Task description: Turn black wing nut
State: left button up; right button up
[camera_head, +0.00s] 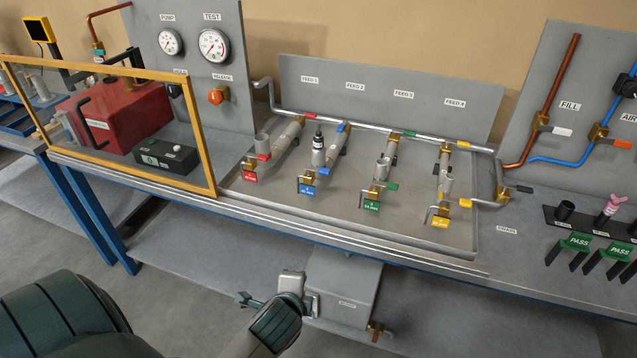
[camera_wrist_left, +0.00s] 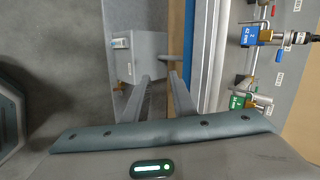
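I cannot surely make out a black wing nut. A small cylinder with a black top (camera_head: 318,136) stands by the blue-tagged valve (camera_head: 308,186) under FEED 2; its top is too small to tell its shape. That blue valve (camera_wrist_left: 250,36) also shows at the upper right of the left wrist view. My left gripper (camera_wrist_left: 159,78) is open and empty, its two fingers apart. In the head view my left arm is low, in front of the bench and below the tray, well away from the valves; its fingertips are not clear there. My right gripper is not in view.
A grey box (camera_head: 345,285) hangs under the bench near my left gripper. The bench's front edge lies between my gripper and the valve tray (camera_head: 385,240). A yellow-framed guard (camera_head: 205,150) stands left. A rack (camera_head: 585,225) with a pink-winged piece (camera_head: 611,204) is right.

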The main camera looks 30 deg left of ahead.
pick_arm(q)
jog(key=w+a+r+m+t+y, duration=0.3)
jog(key=w+a+r+m+t, duration=0.15)
jog(key=w+r+m, duration=0.5)
jog(key=m+t+y, duration=0.2)
jog(key=m, duration=0.5)
send_near(318, 133)
jog(key=s+d+f, duration=0.1)
jog(key=s+d, duration=0.2)
jog(key=s, duration=0.1)
jog(key=shift+a+r+t, duration=0.2)
jog(key=shift+r+t, duration=0.05)
jog(key=p+x, duration=0.4)
jog(key=x, duration=1.1)
jog(key=shift+w+a+r, duration=0.15)
jog(key=shift+w+a, duration=0.05)
jog(key=shift+a, duration=0.15)
jog(key=shift+x, duration=0.85)
grip_shut()
